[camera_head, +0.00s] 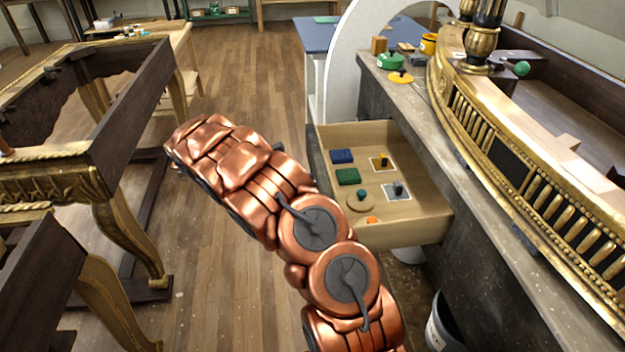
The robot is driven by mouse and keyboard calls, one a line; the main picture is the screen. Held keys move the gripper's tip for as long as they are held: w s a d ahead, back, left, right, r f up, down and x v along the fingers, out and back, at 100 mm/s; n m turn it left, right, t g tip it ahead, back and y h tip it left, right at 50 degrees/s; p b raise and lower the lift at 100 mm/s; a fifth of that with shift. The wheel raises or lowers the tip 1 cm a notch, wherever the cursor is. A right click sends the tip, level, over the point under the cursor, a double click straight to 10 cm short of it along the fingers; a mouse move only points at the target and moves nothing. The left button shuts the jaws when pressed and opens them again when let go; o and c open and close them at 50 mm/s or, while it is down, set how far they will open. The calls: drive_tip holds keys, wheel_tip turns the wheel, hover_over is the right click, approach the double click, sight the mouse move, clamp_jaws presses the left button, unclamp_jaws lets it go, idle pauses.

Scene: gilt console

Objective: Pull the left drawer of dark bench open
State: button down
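The dark bench (470,262) runs along the right side, with a worn grey-brown top. A pale wooden drawer (418,229) stands pulled out from the bench's front, toward the left in the picture, with its inside in plain view. In it lie blue and green blocks, small knobbed pieces on plates, a round wooden piece with a green knob, and an orange bit. My copper arm crosses the middle, in front of the drawer's near left side. My gripper does not show, and its contact with the drawer cannot be seen.
A curved gilt piece (510,165) lies on the bench. Green and yellow knobbed pieces (391,62) stand on its far end. A bin (445,325) stands below the bench. Carved gilt table frames (75,165) fill the left. Wooden floor (245,75) is clear between.

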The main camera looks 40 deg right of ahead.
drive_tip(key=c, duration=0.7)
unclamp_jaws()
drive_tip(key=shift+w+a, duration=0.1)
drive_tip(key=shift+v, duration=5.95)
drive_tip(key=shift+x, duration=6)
